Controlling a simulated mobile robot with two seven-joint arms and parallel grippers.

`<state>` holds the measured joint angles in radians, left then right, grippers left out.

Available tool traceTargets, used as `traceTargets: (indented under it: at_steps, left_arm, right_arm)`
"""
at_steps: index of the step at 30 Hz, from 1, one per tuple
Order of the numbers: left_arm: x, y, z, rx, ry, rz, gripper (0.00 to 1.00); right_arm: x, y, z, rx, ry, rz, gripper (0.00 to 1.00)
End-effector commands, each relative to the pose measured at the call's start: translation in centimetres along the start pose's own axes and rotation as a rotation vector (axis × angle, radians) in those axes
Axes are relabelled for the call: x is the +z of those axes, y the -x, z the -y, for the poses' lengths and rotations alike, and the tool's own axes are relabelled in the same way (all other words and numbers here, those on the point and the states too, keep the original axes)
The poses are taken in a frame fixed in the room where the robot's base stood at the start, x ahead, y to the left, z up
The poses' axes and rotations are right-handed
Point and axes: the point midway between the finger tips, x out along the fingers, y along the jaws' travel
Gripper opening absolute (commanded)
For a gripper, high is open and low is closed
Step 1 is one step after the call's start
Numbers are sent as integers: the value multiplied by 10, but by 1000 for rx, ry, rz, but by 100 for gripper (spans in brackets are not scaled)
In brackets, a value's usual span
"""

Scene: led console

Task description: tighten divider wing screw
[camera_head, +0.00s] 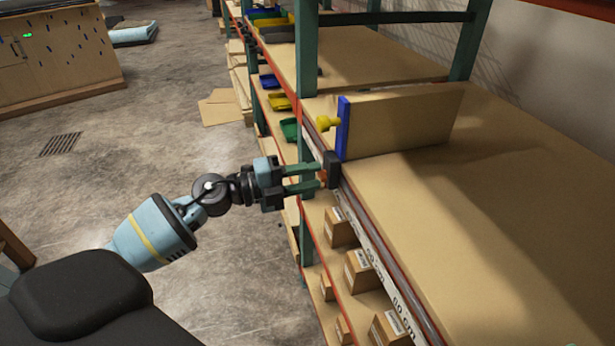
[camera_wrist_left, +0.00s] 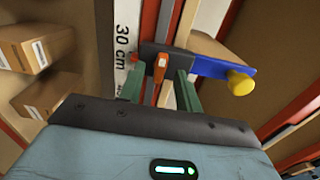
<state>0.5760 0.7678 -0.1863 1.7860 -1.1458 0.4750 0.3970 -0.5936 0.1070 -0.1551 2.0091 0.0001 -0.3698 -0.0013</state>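The divider (camera_head: 400,120) is a wooden panel standing on the shelf, with a blue upright (camera_head: 343,128) and a yellow knob (camera_head: 326,123) at its front edge. A black clamp block (camera_head: 333,167) sits at the foot of the blue upright on the shelf's front rail. An orange wing screw (camera_wrist_left: 160,68) sticks out of the block. My left gripper (camera_head: 319,178) is open, its two green fingers reaching toward the block. In the left wrist view the wing screw stands between the fingers, with a visible gap on each side.
The shelf board (camera_head: 480,230) is bare to the right of the divider. A ruler strip marked in cm (camera_wrist_left: 125,40) runs along the shelf front. Cardboard boxes (camera_head: 362,270) stand on the lower shelf. A green rack post (camera_head: 306,60) rises beyond the divider.

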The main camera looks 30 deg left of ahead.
Motion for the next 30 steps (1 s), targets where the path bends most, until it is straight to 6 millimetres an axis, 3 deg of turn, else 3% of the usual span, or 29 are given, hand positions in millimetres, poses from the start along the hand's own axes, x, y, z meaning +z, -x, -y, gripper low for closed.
traceTargets:
  at_steps: [10,21,30]
  left_arm:
    - [0,5,-2,2,3,0,34]
    - [-1,56,-4,5,2,0,34]
    - [0,77,-1,1,1,0,34]
  right_arm:
    - [1,-1,0,0,0,2,50]
    - [14,-6,0,-2,-2,19,50]
    - [13,-9,0,-3,-3,17,50]
